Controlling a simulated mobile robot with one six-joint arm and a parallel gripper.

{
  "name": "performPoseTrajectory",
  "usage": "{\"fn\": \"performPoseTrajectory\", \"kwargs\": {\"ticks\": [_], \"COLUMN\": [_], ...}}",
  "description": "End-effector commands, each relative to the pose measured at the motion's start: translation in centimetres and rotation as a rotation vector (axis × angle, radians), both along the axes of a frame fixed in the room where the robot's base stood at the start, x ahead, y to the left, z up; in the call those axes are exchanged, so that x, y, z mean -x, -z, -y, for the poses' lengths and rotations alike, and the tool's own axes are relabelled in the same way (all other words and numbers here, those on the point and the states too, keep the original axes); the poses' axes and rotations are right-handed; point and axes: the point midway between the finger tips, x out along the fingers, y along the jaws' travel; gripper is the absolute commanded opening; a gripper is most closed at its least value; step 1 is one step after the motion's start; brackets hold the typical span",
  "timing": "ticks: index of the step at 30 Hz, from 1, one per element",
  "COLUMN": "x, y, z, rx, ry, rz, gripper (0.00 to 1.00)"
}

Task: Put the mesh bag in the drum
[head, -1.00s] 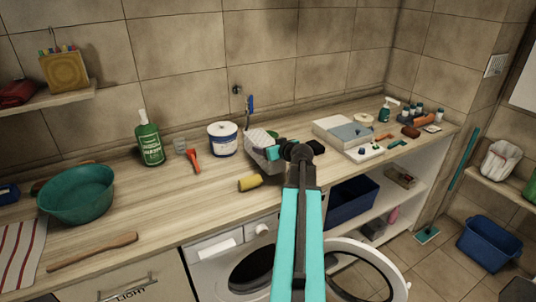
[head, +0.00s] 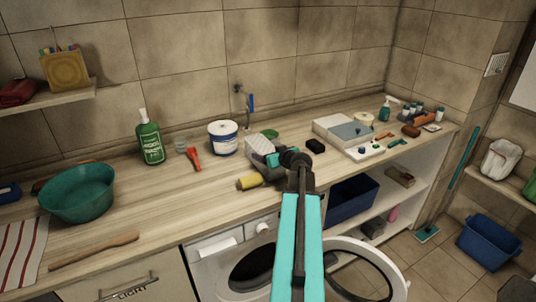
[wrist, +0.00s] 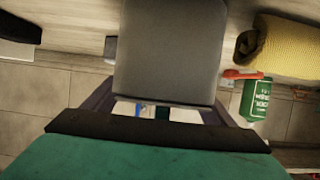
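The mesh bag (head: 261,144) is a pale grey block with a fine mesh pattern in the head view. In the wrist view it is a plain grey block (wrist: 170,50) between the dark fingers. My gripper (head: 272,160) is shut on it and holds it over the front of the counter, just above a yellow roll. The drum (head: 250,268) is the dark round opening of the white washing machine below the counter. Its round door (head: 362,270) stands open to the right. My arm covers part of the machine's front.
The yellow roll (head: 249,183) lies by the counter edge. A white tub (head: 223,140), red brush (head: 193,158), green bottle (head: 149,140) and black block (head: 315,146) stand around. A blue bin (head: 350,202) sits under the counter.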

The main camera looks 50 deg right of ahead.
Motion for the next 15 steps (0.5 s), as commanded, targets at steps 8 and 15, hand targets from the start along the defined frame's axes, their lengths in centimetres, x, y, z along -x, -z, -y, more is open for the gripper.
{"fn": "performPoseTrajectory", "kwargs": {"ticks": [8,15], "x": [0.02,0.03], "y": [-0.05,-0.28], "z": [0.02,0.03], "rx": [0.000,-0.001], "ry": [0.000,0.001], "rz": [0.000,0.000], "gripper": [0.87,0.87]}}
